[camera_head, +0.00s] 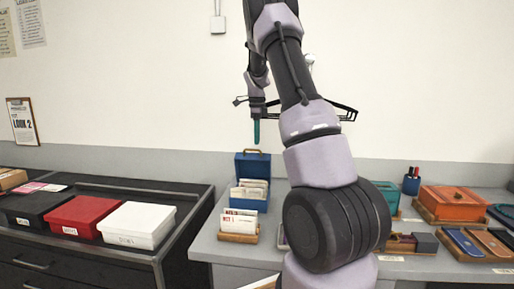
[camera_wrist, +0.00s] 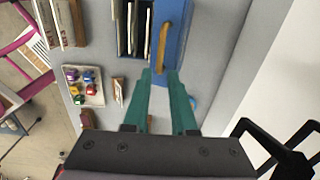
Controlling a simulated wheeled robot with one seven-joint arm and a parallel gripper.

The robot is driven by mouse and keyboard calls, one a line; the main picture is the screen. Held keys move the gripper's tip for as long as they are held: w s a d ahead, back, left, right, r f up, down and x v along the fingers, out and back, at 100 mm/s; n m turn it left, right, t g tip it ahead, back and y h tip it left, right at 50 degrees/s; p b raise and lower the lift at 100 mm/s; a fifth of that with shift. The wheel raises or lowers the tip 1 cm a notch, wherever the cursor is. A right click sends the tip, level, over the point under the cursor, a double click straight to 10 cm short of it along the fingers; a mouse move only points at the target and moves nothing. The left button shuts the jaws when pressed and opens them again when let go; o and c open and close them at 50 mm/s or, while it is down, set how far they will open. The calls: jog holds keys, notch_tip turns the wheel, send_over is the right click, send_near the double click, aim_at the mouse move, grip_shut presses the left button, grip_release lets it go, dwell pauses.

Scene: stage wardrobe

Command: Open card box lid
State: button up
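The blue card box (camera_head: 249,204) stands on the grey counter with white cards (camera_head: 250,190) showing inside. Its lid (camera_head: 252,166) is raised upright at the back, with a tan handle (camera_head: 253,151) on its top edge. In the wrist view the lid (camera_wrist: 180,25) is seen from above, with the handle (camera_wrist: 163,45) along it and cards (camera_wrist: 133,25) to its left. My gripper (camera_wrist: 160,74) has two teal fingers with a gap between them and nothing held. In the head view my gripper (camera_head: 256,141) points down just above the handle. Whether it touches the handle cannot be told.
A wooden card tray (camera_head: 238,225) stands in front of the box. Black, red and white boxes (camera_head: 137,224) sit on the dark cabinet to the left. An orange box (camera_head: 452,203) and flat cases lie at the right. The wall is close behind.

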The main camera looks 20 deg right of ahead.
notch_tip(320, 180, up, 6)
jog(key=shift+s+f, duration=0.1)
